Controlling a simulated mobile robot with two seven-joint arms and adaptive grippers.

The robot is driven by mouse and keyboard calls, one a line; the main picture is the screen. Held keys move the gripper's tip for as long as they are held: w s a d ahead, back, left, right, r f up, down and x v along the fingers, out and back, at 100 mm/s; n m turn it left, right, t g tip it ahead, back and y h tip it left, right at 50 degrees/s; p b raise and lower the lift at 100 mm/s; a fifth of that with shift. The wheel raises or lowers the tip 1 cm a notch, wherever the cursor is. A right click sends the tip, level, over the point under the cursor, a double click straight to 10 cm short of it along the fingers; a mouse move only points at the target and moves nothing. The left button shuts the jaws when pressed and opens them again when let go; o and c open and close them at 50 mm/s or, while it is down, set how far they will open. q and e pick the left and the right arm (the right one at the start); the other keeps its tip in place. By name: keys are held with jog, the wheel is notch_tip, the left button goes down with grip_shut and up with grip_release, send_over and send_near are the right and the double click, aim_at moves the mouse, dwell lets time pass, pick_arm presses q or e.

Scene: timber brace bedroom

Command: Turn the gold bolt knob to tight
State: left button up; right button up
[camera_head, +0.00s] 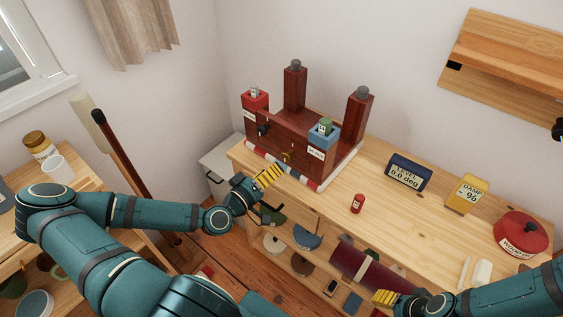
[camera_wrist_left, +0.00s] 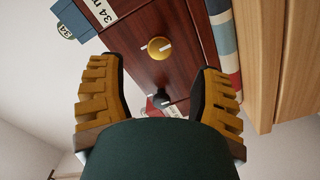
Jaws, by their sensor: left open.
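The gold bolt knob (camera_wrist_left: 159,47) is a round gold disc on the dark red wooden face of the bench device (camera_head: 298,137). White marks show at and beside it, but I cannot read its setting. In the head view the knob (camera_head: 286,157) is small, just beyond my left fingertips. My left gripper (camera_head: 269,176) is open and empty, pointing at the device's front. In the left wrist view its ribbed yellow fingers (camera_wrist_left: 158,72) stand apart on either side, with the knob ahead between them. My right gripper (camera_head: 385,298) is low at the front right; its finger gap is unclear.
A black knob (camera_wrist_left: 158,100) sits on the same face. Red (camera_head: 255,99) and blue (camera_head: 323,135) labelled blocks and two posts top the device. A small red bottle (camera_head: 357,203), level display (camera_head: 408,173), yellow damp meter (camera_head: 467,194) and red pot (camera_head: 520,234) stand right.

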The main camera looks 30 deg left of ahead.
pick_arm(q)
jog(key=shift+s+a, duration=0.2)
jog(key=shift+s, duration=1.9)
jog(key=w+d+f+m+g+h, duration=0.1)
jog(key=d+f+g+h, duration=0.1)
jog(key=d+f+g, duration=0.3)
jog(key=w+d+f+m+h, duration=0.1)
jog(key=d+f+m+h, duration=0.15)
jog(key=d, duration=0.55)
jog(key=s+d+f+m+g+y, duration=0.3)
jog(key=s+d+f+g, duration=0.3)
jog(key=s+d+g, duration=0.2)
jog(key=shift+d+f+m+g, duration=0.3)
jog(key=shift+d+m+g, duration=0.35)
jog(key=shift+d+g, duration=0.7)
jog(key=shift+a+g, duration=0.25)
jog(key=shift+a, duration=0.05)
